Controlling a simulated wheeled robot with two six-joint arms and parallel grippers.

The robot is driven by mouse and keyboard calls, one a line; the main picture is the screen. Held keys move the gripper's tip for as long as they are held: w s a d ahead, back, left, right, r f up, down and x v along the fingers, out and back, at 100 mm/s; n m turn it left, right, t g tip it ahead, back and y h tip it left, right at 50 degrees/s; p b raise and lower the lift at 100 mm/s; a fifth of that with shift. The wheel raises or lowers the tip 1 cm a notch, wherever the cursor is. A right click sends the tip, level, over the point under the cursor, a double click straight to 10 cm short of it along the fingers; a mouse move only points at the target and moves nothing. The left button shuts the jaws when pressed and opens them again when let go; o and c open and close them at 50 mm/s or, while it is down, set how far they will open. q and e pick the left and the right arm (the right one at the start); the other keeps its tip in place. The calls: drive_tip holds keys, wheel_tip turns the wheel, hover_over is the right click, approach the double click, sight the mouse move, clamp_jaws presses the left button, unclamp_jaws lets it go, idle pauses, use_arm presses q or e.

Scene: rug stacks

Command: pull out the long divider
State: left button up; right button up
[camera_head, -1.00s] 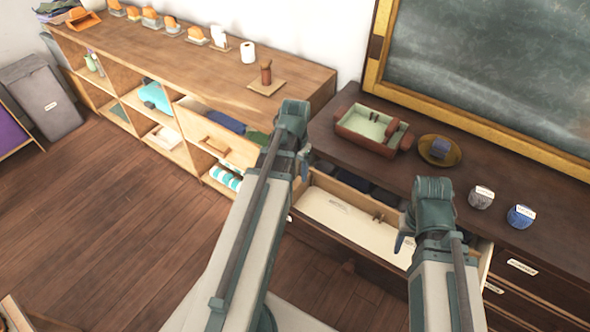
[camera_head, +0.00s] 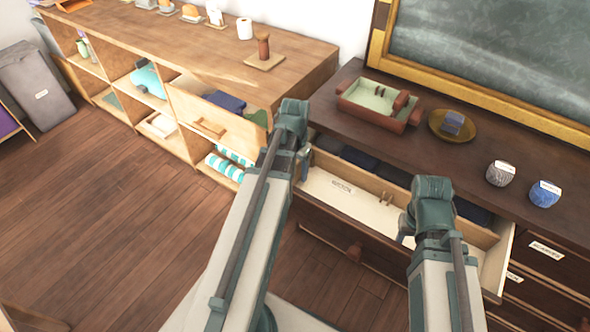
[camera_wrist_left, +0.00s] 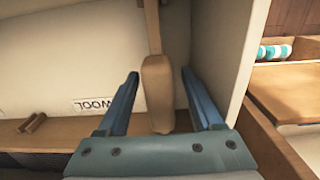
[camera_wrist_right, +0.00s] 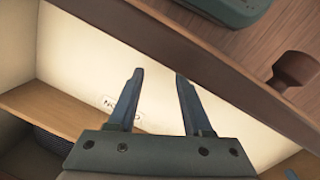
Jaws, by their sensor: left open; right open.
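The open dark drawer (camera_head: 345,232) has a pale floor with a WOOL label (camera_head: 342,186). The long divider, a tan board, runs lengthwise in it and shows in the left wrist view (camera_wrist_left: 75,134) and right wrist view (camera_wrist_right: 60,110). A small wooden grip (camera_head: 385,198) stands at the board, left of the fingers in the left wrist view (camera_wrist_left: 32,122). My left gripper (camera_wrist_left: 160,85) is open above the drawer's left end, a rounded tan wooden piece (camera_wrist_left: 157,90) between its fingers in view; contact is unclear. My right gripper (camera_wrist_right: 158,80) is open and empty above the drawer.
Dark folded cloths (camera_head: 360,158) lie behind the divider. The drawer front carries a round knob (camera_wrist_right: 297,68). A green-lined tray (camera_head: 378,105), a round dish (camera_head: 452,125) and yarn balls (camera_head: 500,173) stand on the dresser top. An open shelf unit (camera_head: 150,85) is at left; the floor is clear.

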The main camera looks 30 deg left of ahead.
use_arm(q)
clamp_jaws()
idle(0.6)
drive_tip(key=shift+r+p, duration=0.8)
use_arm(e)
drive_tip(key=shift+r, duration=0.8)
use_arm(q)
drive_tip(key=shift+r+p, duration=3.6)
use_arm(e)
wheel_tip(320, 180, up, 7)
drive_tip(key=shift+r, duration=0.1)
